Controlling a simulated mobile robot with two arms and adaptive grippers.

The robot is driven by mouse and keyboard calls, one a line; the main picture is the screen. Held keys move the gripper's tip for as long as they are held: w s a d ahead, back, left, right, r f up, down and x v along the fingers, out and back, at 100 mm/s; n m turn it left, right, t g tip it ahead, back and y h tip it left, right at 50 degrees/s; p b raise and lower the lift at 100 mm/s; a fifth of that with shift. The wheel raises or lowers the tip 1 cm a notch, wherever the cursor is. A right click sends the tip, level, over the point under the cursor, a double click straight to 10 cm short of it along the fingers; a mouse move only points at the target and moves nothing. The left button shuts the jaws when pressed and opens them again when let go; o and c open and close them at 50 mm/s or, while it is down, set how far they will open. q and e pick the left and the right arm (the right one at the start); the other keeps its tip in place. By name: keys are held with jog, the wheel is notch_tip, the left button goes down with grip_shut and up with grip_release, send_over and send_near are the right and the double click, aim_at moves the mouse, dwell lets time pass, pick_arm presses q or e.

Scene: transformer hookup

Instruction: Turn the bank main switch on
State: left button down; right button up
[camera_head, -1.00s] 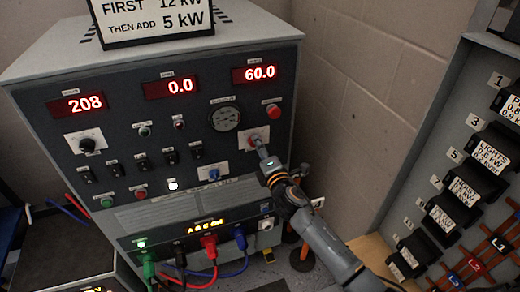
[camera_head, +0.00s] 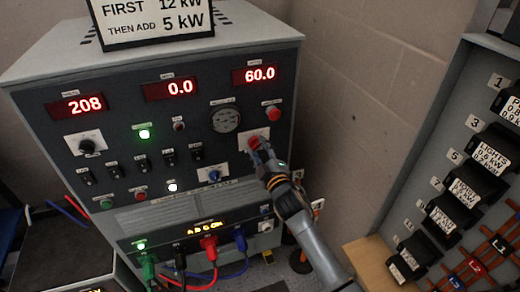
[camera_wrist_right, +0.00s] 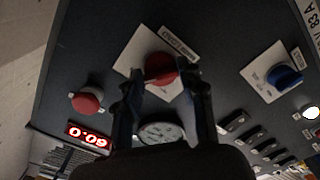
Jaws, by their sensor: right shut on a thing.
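A red rotary knob (camera_head: 254,143) sits on a white plate at the right of the grey console's dark front panel (camera_head: 48,128). In the right wrist view the knob (camera_wrist_right: 160,67) shows on its tilted white plate (camera_wrist_right: 135,56), with a label beside it that I cannot read for sure. My right gripper (camera_head: 260,146) is at this knob, with one finger on each side of it, shut on it. The fingers also show in the right wrist view (camera_wrist_right: 162,80). A green lamp (camera_head: 144,133) on the panel is lit. My left gripper is not in view.
A red mushroom button (camera_head: 273,114) and a round gauge (camera_head: 225,119) are close above the knob. A blue knob (camera_head: 214,176) is lower left. Displays read 208, 0.0 and 60.0. Coloured cables (camera_head: 209,244) plug in below. A breaker rack (camera_head: 470,190) stands at right.

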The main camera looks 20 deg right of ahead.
jog(key=shift+f+m, duration=0.1)
jog(key=shift+m, duration=1)
jog(key=o, duration=1.2)
jog(key=shift+c, duration=0.2)
jog(key=shift+s, duration=0.1)
jog(key=s, duration=1.2)
jog(key=shift+d, duration=0.2)
